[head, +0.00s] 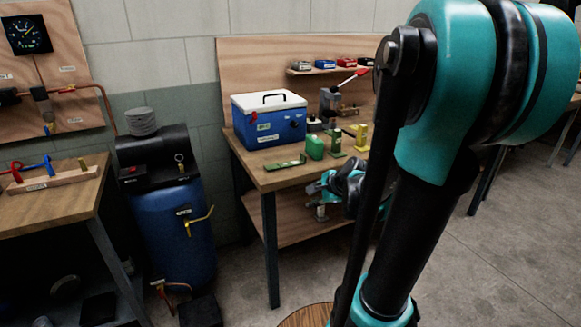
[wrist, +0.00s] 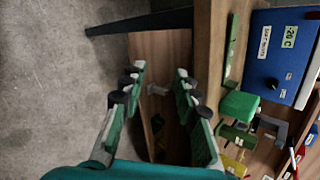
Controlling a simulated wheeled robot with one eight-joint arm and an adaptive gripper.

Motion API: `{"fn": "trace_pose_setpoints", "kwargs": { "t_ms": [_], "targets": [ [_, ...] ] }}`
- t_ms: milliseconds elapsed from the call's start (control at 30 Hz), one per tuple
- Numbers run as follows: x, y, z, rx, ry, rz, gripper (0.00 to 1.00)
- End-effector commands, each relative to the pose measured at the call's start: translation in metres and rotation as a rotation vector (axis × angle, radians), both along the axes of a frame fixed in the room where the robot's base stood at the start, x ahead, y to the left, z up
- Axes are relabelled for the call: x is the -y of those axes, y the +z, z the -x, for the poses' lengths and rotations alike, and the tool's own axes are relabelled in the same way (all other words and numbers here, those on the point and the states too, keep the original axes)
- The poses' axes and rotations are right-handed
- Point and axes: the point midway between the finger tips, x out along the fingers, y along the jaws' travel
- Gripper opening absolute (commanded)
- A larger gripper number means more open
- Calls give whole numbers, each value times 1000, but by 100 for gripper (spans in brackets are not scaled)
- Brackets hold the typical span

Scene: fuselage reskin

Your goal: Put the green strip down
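A green strip (head: 285,163) lies flat on the workbench top in front of the blue cooler. It also shows in the wrist view (wrist: 232,45), along the bench edge and apart from my fingers. My gripper (wrist: 160,82) is open, with nothing held between its two green fingers. In the head view my gripper (head: 326,188) is by the front edge of the bench, partly hidden by my arm. The lower shelf shows between the fingers in the wrist view.
The workbench (head: 262,179) also carries the blue cooler (head: 269,122), a green canister (head: 315,147), a green stand (head: 336,142) and a yellow stand (head: 361,137). A blue barrel (head: 178,232) stands left of the bench. The concrete floor (head: 490,260) at right is clear.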

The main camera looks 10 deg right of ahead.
Motion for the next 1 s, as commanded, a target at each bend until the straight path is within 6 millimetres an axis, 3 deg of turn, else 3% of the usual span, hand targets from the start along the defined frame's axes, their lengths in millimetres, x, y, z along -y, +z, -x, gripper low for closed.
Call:
{"fn": "trace_pose_setpoints", "kwargs": {
  "t_ms": [33, 200, 433, 633, 1000],
  "targets": [
    [7, 8, -18, -5, -105, -113, 31],
    [34, 36, -72, -36, -446, -549, 31],
    [69, 60, -114, -80, -720, -976, 31],
    [75, 63, -129, -96, -776, -1080, 31],
    [56, 41, -178, -97, -773, -1077, 31]
  ]
}}
